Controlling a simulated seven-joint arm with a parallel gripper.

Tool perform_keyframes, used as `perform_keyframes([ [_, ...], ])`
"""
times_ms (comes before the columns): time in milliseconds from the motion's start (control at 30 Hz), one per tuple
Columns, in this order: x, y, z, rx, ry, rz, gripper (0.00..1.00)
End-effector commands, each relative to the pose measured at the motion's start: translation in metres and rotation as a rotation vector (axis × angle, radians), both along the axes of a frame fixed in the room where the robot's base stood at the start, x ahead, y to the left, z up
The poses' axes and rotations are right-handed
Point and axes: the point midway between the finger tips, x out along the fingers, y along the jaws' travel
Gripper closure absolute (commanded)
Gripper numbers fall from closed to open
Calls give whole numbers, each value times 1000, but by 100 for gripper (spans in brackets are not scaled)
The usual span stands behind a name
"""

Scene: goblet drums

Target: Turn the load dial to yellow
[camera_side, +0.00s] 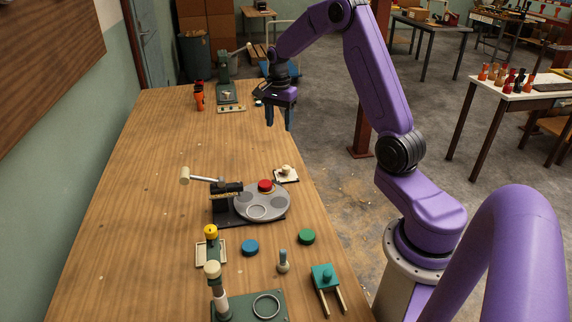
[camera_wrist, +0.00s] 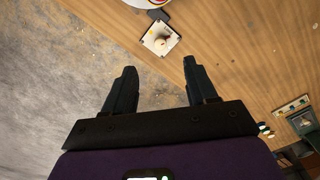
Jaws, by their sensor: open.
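A small square cream plate with a pale knob on it, which looks like the load dial (camera_side: 286,173), lies on the wooden table near its right edge, just behind the grey turntable. It also shows at the top of the wrist view (camera_wrist: 160,40). Its colour marks are too small to read, so I cannot tell where it points. My gripper (camera_side: 278,122) is open and empty, fingers down, well above and behind the dial, about over the table's right edge. In the wrist view the spread fingers (camera_wrist: 159,68) point towards the dial, with nothing between them.
A grey turntable (camera_side: 262,203) carries a red disc (camera_side: 265,186) and has a lever (camera_side: 200,178) at its left. A blue disc (camera_side: 250,248), green disc (camera_side: 307,237) and teal forked piece (camera_side: 324,277) lie nearer. A green press (camera_side: 226,85) stands far back.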

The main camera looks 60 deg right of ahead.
Motion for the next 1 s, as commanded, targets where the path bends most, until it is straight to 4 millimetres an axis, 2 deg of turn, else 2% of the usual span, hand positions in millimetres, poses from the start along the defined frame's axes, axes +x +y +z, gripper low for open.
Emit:
perform_keyframes([
  [33,0,-13,-4,1,2,-53,43],
  [133,-1,-29,-8,1,2,-123,43],
  [367,-2,-36,-21,2,5,-156,43],
  [1000,-3,-35,-136,3,6,-153,43],
])
